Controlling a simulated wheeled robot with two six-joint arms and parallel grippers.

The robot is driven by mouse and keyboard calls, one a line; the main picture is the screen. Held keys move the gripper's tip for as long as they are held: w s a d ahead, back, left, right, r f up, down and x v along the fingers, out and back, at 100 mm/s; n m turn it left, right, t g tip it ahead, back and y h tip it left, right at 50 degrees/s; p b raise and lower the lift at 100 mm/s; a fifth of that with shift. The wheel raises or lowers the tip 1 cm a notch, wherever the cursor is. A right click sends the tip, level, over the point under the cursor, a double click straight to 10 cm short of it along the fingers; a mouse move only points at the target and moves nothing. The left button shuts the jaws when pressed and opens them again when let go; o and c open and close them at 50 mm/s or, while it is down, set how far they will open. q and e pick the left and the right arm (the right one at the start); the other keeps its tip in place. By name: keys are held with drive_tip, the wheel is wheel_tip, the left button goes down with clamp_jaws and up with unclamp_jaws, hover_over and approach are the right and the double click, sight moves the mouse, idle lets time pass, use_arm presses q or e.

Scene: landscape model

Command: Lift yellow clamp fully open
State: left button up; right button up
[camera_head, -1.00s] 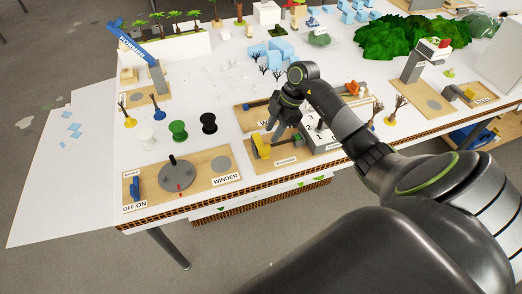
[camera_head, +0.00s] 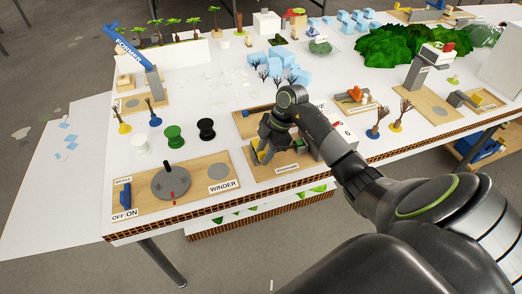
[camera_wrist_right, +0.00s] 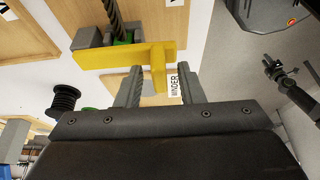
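The yellow clamp (camera_wrist_right: 125,57) shows large in the right wrist view as a long bar with a short stem. It sits by a grey block with a dark threaded rod. In the head view only a small yellow part of the clamp (camera_head: 257,155) shows beside my fingers. My right gripper (camera_wrist_right: 160,84) is open, with one finger on each side of the stem; I cannot tell whether they touch it. In the head view my right gripper (camera_head: 263,154) hangs low over the clamp's wooden board. A dark arm end, apparently my left gripper (camera_wrist_right: 272,68), shows small in the right wrist view.
The winder board (camera_head: 201,181) with its grey disc lies left of the clamp. White, green and black spools (camera_head: 205,129) stand behind it. Small trees (camera_head: 375,123) stand to the right. The table's front edge is close to the clamp board.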

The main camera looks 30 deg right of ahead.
clamp_jaws()
drive_tip(key=shift+r, duration=0.1)
drive_tip(key=shift+w+r+g+p, duration=0.2)
drive_tip(key=shift+r+g+p, duration=0.15)
drive_tip(key=shift+p, duration=0.25)
drive_tip(key=shift+w+d+r+g, duration=0.1)
drive_tip(key=shift+w+r+g, duration=0.1)
drive_tip(key=shift+g, duration=0.15)
